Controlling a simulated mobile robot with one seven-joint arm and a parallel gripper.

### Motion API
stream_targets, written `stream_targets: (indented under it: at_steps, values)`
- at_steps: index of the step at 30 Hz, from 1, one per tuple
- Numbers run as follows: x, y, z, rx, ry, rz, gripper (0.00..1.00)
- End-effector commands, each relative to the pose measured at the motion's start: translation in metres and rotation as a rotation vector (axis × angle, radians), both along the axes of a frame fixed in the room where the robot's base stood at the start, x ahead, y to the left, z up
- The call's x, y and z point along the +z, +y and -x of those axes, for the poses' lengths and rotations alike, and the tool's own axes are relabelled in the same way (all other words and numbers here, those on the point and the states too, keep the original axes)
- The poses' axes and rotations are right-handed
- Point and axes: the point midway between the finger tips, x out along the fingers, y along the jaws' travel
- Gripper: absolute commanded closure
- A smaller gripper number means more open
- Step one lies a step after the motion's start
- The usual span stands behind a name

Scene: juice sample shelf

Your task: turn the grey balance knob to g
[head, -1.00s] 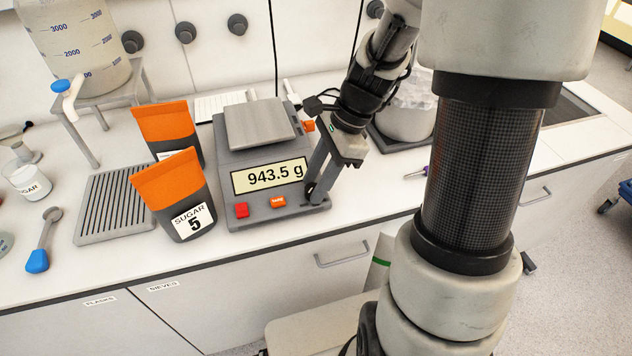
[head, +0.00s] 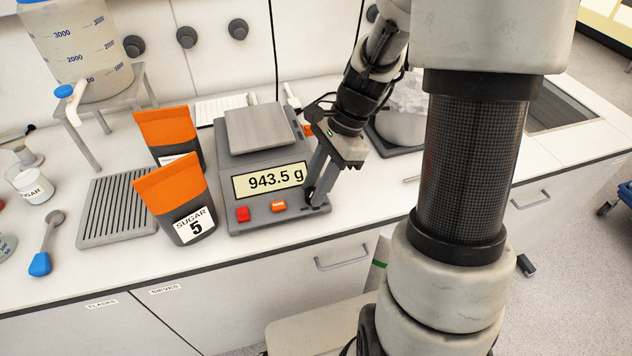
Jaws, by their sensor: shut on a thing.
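The grey balance (head: 258,217) stands on the counter with a bare metal pan (head: 257,128) on top. Its display (head: 270,181) reads 943.5 g. A red button (head: 242,214) and an orange button (head: 278,206) sit on its front. My gripper (head: 315,198) is at the front right corner of the balance, pointing down, with its jaws shut on the knob there. The knob is mostly hidden by the fingers, so its pointer and setting cannot be read.
Two orange-topped sugar bags (head: 182,205) stand left of the balance, beside a ribbed grey tray (head: 112,208). A blue-handled scoop (head: 42,258) lies further left. A large carboy (head: 80,50) stands on a metal stand behind. The counter front right of the balance is clear.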

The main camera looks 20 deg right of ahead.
Motion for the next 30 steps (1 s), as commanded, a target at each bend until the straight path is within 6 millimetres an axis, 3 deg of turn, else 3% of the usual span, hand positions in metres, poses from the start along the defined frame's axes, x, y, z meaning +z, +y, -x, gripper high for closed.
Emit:
stream_targets:
  at_steps: [30]
  values:
    - [0.0021, 0.0043, -0.0066, 0.950, -0.001, 0.001, 0.96]
